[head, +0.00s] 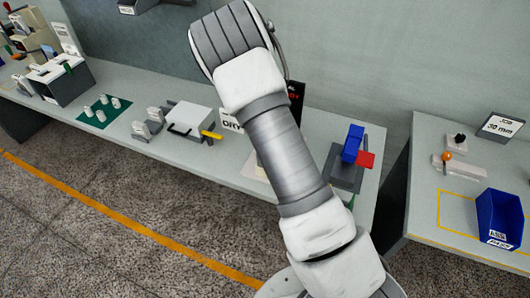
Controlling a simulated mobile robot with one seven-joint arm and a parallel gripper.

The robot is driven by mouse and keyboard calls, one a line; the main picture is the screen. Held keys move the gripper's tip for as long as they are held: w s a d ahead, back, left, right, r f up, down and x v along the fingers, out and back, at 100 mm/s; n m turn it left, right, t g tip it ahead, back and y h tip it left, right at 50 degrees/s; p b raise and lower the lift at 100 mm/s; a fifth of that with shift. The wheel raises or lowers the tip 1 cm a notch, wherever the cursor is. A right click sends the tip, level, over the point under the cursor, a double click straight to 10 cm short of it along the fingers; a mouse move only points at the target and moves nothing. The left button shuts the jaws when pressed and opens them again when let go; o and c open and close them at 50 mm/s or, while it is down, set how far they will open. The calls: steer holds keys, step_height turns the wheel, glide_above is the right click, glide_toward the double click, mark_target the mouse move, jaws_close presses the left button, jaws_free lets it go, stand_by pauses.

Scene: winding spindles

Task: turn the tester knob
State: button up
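I cannot tell for sure which device is the tester. A small device with a black knob (459,138) sits on the right bench, and a flat grey fixture with an orange knob (446,157) stands just in front of it. A white box with a black front (60,78) stands on the long bench at the left. My gripper is not visible.
The long bench (220,165) holds a white lidded box (190,121) with a yellow handle, a green mat (92,120) with white spools, and a blue and red device (352,145). The right bench holds a blue bin (498,218) and a "30 mm" sign (501,126). A gap separates the benches.

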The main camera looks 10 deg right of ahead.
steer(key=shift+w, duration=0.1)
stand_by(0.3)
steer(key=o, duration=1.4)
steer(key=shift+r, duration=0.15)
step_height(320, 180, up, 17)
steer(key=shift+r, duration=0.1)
